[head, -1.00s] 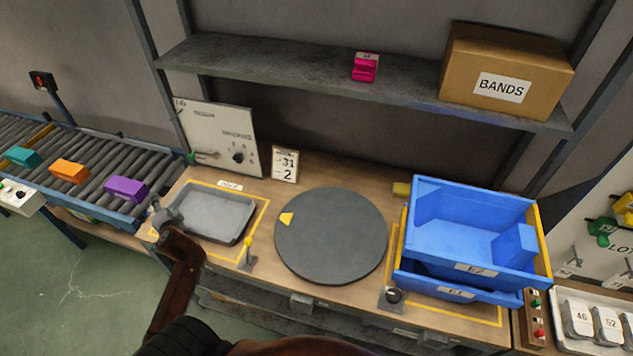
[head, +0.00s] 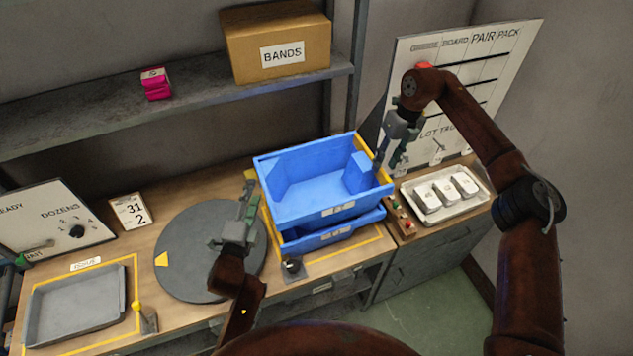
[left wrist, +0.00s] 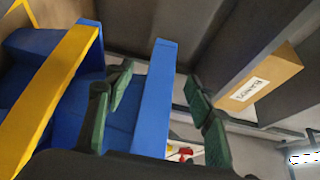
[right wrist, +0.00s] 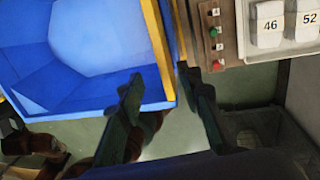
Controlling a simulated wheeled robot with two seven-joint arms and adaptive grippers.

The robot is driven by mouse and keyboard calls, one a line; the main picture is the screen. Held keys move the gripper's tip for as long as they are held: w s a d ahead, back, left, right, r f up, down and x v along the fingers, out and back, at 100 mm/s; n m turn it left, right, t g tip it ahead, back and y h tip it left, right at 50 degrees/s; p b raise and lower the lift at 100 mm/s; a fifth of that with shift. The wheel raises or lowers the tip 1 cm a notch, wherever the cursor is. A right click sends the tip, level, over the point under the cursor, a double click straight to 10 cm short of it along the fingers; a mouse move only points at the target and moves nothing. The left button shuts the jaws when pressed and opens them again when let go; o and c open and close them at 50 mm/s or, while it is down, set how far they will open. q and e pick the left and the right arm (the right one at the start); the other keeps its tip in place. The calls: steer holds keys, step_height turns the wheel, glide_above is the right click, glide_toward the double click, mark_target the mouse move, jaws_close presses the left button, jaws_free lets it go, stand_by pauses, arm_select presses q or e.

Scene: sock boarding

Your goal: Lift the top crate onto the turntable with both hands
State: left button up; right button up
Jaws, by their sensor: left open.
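The blue top crate (head: 300,217) sits stacked on a second blue crate (head: 322,240) at the right of the bench. The round dark turntable (head: 185,262), with a yellow mark, lies empty to its left. My left gripper (head: 249,182) is open at the crate's left side. In the left wrist view, a blue crate wall (left wrist: 155,105) stands between its spread fingers, with gaps showing. My right gripper (head: 382,165) is open at the crate's right side. In the right wrist view, the crate's yellow-edged right side (right wrist: 160,50) reaches towards the gap between the fingers; contact is unclear.
A grey tray (head: 80,305) lies at the left. A tray of numbered blocks (head: 478,205) lies right of the crates. A shelf with a BANDS box (head: 280,50) hangs behind.

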mark_target(261, 174)
steer(key=shift+s+d+f, duration=0.1)
steer(key=shift+d+f, duration=0.2)
arm_select(q)
steer(key=shift+d+r, duration=0.2)
steer(key=shift+d, duration=0.2)
arm_select(e)
steer(key=shift+h, duration=0.3)
arm_select(q)
steer(key=shift+w, duration=0.1)
arm_select(e)
steer(key=shift+f, duration=0.15)
steer(key=shift+f, duration=0.35)
arm_select(q)
steer(key=shift+w+d, duration=0.25)
steer(key=shift+w, duration=1.7)
steer(key=shift+w+d, duration=0.2)
steer(key=shift+w, duration=1.7)
arm_select(e)
steer(key=shift+s+a+f, duration=0.1)
steer(key=shift+a+f, duration=0.05)
steer(key=shift+f, duration=1)
steer(key=shift+a+f, duration=0.2)
steer(key=shift+f, duration=0.95)
steer(key=shift+s+a+f, duration=0.1)
steer(key=shift+a+f, duration=0.05)
steer(key=shift+f, duration=1)
arm_select(q)
steer(key=shift+c, duration=0.2)
arm_select(e)
steer(key=shift+c, duration=0.3)
